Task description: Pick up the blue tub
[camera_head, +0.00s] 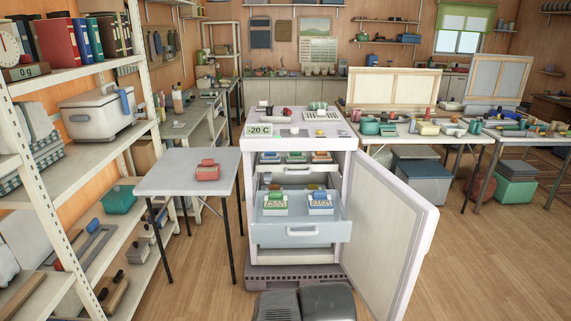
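A small blue tub (320,202) with a pale label stands in the right part of the pulled-out drawer (300,233) of the white freezer (254,190). A green tub (275,203) stands beside it on the left, with a gap between them. The freezer door (400,235) hangs wide open to the right. I cannot make out my gripper in this view.
A grey side table (165,180) left of the freezer holds a red tub (207,170). Several small packs sit on the freezer's upper shelf. Tall shelving (150,105) stands at the left. Dark grey shapes (328,302) fill the bottom centre. Wooden floor is clear at right.

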